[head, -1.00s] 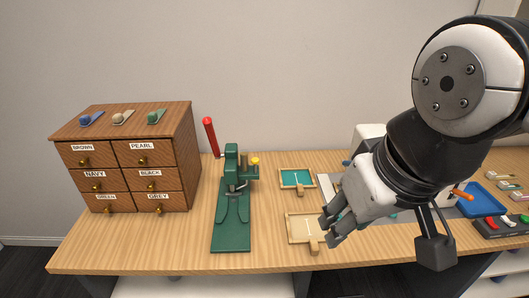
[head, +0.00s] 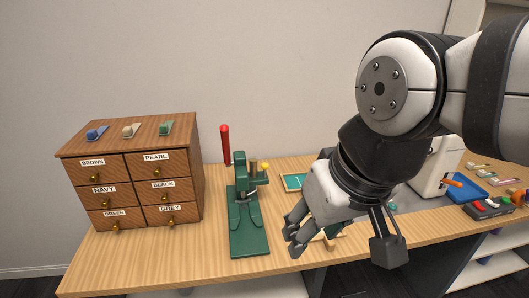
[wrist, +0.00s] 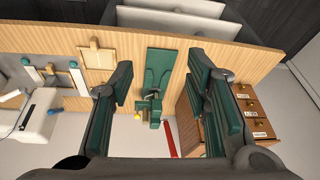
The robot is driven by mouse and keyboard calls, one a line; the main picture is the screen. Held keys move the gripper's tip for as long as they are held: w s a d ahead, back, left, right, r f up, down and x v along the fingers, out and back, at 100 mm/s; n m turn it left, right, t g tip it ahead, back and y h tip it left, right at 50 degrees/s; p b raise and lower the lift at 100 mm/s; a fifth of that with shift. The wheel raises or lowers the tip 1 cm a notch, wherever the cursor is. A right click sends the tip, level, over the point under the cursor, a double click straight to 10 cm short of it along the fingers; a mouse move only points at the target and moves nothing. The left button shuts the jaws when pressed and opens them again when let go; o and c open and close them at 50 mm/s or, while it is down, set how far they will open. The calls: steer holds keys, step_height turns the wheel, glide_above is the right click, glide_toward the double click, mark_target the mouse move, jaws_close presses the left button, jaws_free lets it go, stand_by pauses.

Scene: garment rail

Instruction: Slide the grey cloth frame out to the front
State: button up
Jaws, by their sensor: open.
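My gripper (head: 292,241) is open and empty above the table, just right of the green press in the head view. Its fingers hide much of the front frame. In the wrist view my gripper (wrist: 160,62) has its fingers wide apart, with the press between them. A pale wooden frame with a tab (wrist: 96,57) lies left of the fingers in the wrist view. A second wooden frame (wrist: 63,79) lies beside it. In the head view a frame with teal cloth (head: 292,182) lies behind my gripper.
The green press (head: 248,222) with its red lever (head: 225,145) stands left of my gripper. A labelled drawer cabinet (head: 130,180) stands further left. A white machine (head: 432,172), a blue tray (head: 466,188) and a dark tray (head: 489,208) are at right.

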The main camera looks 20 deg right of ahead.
steer(key=w+d+f+m+y+b, duration=0.2)
steer(key=w+f+m+y+b, duration=0.2)
steer(key=w+f+m+b, duration=0.55)
steer(key=w+d+f+m+t+b, duration=0.45)
steer(key=w+d+f+m, duration=0.25)
steer(key=w+d+m, duration=0.3)
steer(key=w+d+f+m+t+h+b, duration=0.1)
steer(key=d+f+m+t+b, duration=0.15)
steer(key=d+m, duration=0.4)
steer(key=w+d+f+m+t+h+b, duration=0.1)
steer(key=d+f+m+b, duration=0.25)
steer(key=d, duration=0.65)
steer(key=s+d+f+m+h+b, duration=0.1)
steer(key=s+d+f+m+h, duration=0.1)
steer(key=d, duration=0.2)
steer(key=s+d+f+m+h+b, duration=0.1)
steer(key=s+d+f+m, duration=0.1)
steer(key=d, duration=0.3)
steer(key=s+d+f+m+t+h+b, duration=0.1)
steer(key=s+d+f+m+h, duration=0.1)
steer(key=d+f+m, duration=0.1)
steer(key=shift+s+d+m+h+b, duration=0.1)
steer(key=shift+d+m+h+b, duration=0.2)
steer(key=shift+d+m, duration=0.55)
steer(key=shift+s+d, duration=0.15)
steer(key=shift+d, duration=0.15)
